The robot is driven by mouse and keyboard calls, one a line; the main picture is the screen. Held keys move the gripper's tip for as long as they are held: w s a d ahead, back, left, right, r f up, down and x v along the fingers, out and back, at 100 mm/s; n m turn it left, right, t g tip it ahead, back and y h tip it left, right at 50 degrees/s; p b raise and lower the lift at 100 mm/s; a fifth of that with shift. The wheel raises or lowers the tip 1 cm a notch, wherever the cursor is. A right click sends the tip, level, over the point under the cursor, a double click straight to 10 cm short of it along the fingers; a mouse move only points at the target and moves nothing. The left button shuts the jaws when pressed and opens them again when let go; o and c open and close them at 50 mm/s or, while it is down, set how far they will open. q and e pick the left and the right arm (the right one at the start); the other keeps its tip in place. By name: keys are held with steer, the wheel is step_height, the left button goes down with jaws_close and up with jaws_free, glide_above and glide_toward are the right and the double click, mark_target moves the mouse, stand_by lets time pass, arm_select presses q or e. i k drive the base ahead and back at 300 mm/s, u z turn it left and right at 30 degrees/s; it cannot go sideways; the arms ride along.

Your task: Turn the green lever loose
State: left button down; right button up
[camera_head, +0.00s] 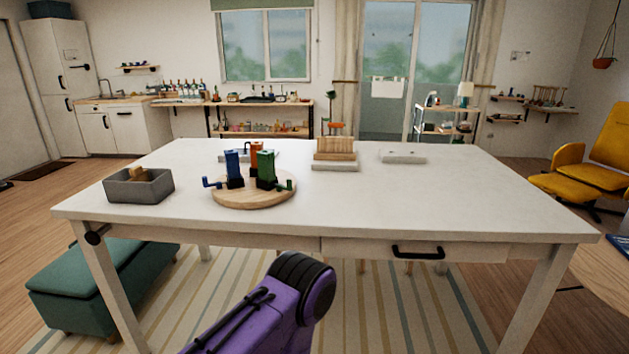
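A round wooden board (252,203) lies on the white table (420,200), left of its middle. On it stand a blue upright block (232,164), a green upright block (266,166) and an orange upright block (255,149) behind them. A small green lever (284,186) sticks out to the right at the foot of the green block. A blue lever (211,183) sticks out to the left from the blue block. Fine details of the levers are too small to tell. Neither of my grippers is in view; a purple arm link of mine shows below the table's front edge.
A grey bin (139,188) with wooden pieces stands left of the board. A wooden block on a pale base (335,152) and a flat pale plate (402,156) lie farther back. The table's right half is mostly clear. A green bench (95,278) stands at lower left.

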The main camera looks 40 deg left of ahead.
mark_target(280, 187)
steer(key=u, duration=0.45)
steer(key=i, duration=0.85)
steer(key=u, duration=0.7)
